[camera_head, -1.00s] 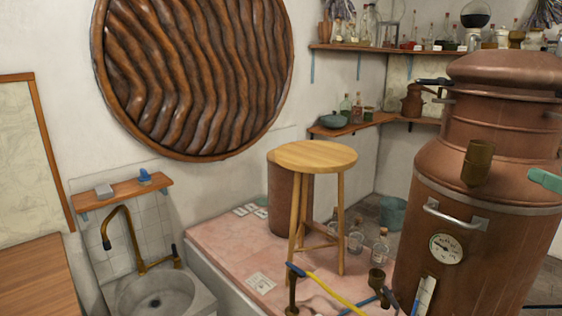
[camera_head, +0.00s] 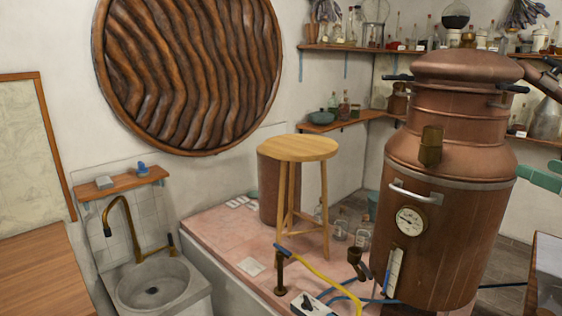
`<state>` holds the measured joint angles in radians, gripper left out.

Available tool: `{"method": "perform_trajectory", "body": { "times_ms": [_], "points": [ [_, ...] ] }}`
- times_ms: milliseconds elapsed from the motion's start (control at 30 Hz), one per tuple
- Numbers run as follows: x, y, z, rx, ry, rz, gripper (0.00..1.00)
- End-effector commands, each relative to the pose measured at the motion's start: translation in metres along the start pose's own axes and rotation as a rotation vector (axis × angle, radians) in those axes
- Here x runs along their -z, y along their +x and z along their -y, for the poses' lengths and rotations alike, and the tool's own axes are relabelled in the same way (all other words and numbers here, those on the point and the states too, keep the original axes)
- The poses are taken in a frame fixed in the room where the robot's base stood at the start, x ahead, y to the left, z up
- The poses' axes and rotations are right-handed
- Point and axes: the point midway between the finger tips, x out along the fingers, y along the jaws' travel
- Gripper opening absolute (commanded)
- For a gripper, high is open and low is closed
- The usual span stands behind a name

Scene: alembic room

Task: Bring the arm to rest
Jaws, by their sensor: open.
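My gripper (camera_head: 538,173) shows only in part at the right edge, as green finger pieces raised in the air beside the copper still (camera_head: 450,220). A narrow gap shows between the pieces, and nothing is seen held in them. The rest of my arm is outside the picture. The gripper overlaps the right side of the still in the picture; I cannot tell how far apart they are.
A wooden stool (camera_head: 302,150) stands on a pink tiled platform (camera_head: 215,235). A stone sink (camera_head: 165,285) is at lower left, beside a wooden counter (camera_head: 35,275). Shelves with bottles line the back corner. Grey floor (camera_head: 508,262) shows right of the still.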

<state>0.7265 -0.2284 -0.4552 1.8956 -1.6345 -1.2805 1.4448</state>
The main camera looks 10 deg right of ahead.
Motion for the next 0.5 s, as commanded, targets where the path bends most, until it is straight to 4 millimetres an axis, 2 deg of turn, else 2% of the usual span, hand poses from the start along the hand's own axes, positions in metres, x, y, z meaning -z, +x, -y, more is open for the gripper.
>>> {"method": "perform_trajectory", "body": {
  "times_ms": [133,500],
  "points": [
    [0.0,0.004,0.001,0.0,-0.002,-0.004,0.69],
    [0.024,0.049,0.012,-0.19,-0.074,-0.161,0.69]
  ]
}}
